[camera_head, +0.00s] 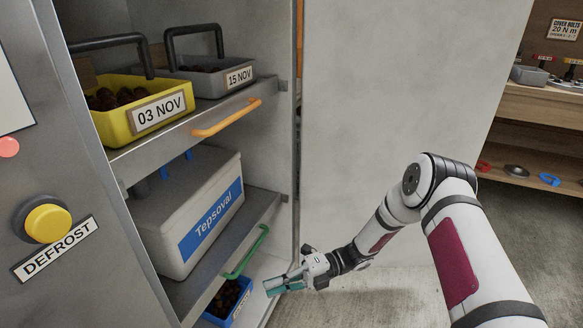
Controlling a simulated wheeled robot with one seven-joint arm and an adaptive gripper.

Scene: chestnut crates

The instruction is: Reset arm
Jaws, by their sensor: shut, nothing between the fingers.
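My gripper (283,283) is shut and empty at the end of my arm. It is at the lower middle of the head view, just in front of the lower right of the open cabinet. Its teal fingertips point left, close to the blue crate (242,311) on the bottom level. The picture does not show whether they touch anything. My arm reaches in from the lower right with its elbow raised.
A yellow crate (122,141) marked 03 NOV and a grey crate (209,90) marked 15 NOV stand on the upper shelf (165,140). A Tepsoval box (177,262) stands on the shelf below. An orange handle (227,119) and a green handle (247,254) stick out. Floor right of the cabinet looks clear.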

